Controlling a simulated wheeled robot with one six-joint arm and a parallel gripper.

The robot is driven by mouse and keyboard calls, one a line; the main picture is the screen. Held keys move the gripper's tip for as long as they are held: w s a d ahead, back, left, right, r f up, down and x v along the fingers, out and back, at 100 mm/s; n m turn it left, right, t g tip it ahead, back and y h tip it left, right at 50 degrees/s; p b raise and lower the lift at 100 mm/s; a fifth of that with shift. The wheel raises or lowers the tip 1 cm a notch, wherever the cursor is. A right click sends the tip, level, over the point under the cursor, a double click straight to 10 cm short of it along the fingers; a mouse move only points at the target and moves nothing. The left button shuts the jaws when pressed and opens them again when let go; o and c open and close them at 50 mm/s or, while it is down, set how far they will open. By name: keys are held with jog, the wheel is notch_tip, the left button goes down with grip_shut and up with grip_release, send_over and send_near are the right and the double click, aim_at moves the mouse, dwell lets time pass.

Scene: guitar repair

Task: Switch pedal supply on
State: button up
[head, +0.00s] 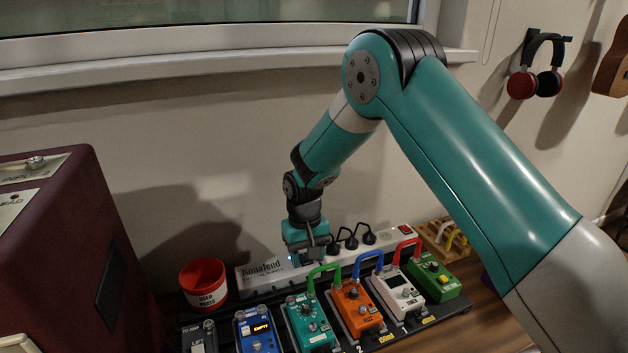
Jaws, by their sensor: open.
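The pedal supply (262,274) is a long white strip with dark lettering, lying behind the row of pedals. Several black plugs stand in its middle part. A small red switch (405,229) sits near its right end; its position cannot be read at this size. My gripper (307,260) points down over the left-middle part of the supply, to the left of the plugs and well away from the red switch. It is open, and nothing shows between its fingers. It hides part of the strip's top, and I cannot tell if it touches it.
Pedals in several colours, such as the orange one (356,308), stand in front of the supply, joined by looped cables (368,258). A red cup (204,284) stands at the left end, beside a maroon cabinet (55,250). A wooden rack (437,237) stands to the right.

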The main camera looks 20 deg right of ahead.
jog(key=shift+s+f+t+b, duration=0.15)
jog(key=shift+f+t+b, duration=0.4)
jog(key=shift+b, duration=0.2)
notch_tip(320, 180, up, 19)
jog(key=p, duration=0.5)
jog(key=s+a+r+n+y+p, duration=0.1)
jog(key=s+a+r+n+p, duration=0.1)
jog(key=s+r+p, duration=0.4)
jog(key=s+r, duration=0.4)
jog(key=r, duration=0.2)
jog(key=shift+s+a+r+n+y+p, duration=0.2)
jog(key=shift+n+y+p, duration=0.1)
jog(key=shift+n+p, duration=0.1)
jog(key=s+a+r+n+y+p, duration=0.1)
jog(key=s+r+n+p, duration=0.1)
jog(key=s+r+p, duration=0.3)
jog(key=s+a+r+n+y+p, duration=0.1)
jog(key=s+r+p, duration=0.5)
jog(key=s, duration=0.8)
notch_tip(320, 180, up, 2)
jog(key=shift+r+n+y, duration=0.2)
jog(key=shift+n+y, duration=0.1)
jog(key=shift+n, duration=0.3)
jog(key=shift+w, duration=0.1)
